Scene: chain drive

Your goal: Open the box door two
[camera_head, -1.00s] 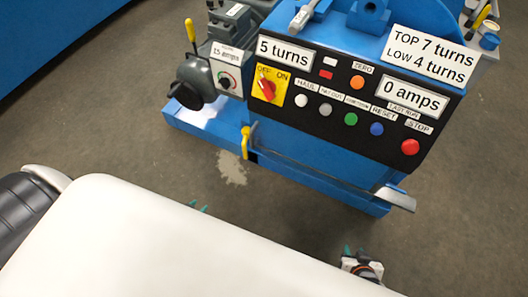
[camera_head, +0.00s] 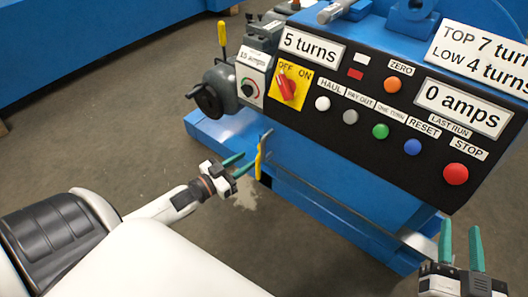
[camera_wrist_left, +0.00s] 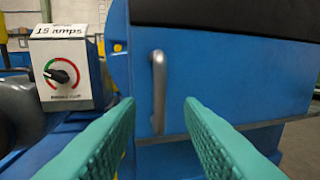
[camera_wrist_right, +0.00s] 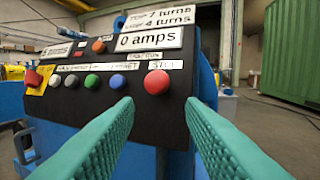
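A blue box front under the black control panel (camera_head: 420,120) carries an upright grey bar handle (camera_wrist_left: 158,92) in the left wrist view. The blue panel around it (camera_wrist_left: 220,75) looks flush, and I cannot tell which part is door two. My right gripper (camera_head: 461,240) is open and empty below the red stop button (camera_head: 455,174).
The panel has several coloured buttons and a yellow on/off switch (camera_head: 288,87). A grey motor (camera_head: 220,90) and a 15 amps dial box (camera_head: 251,82) stand left of it. Bare floor (camera_head: 120,150) lies left of the machine.

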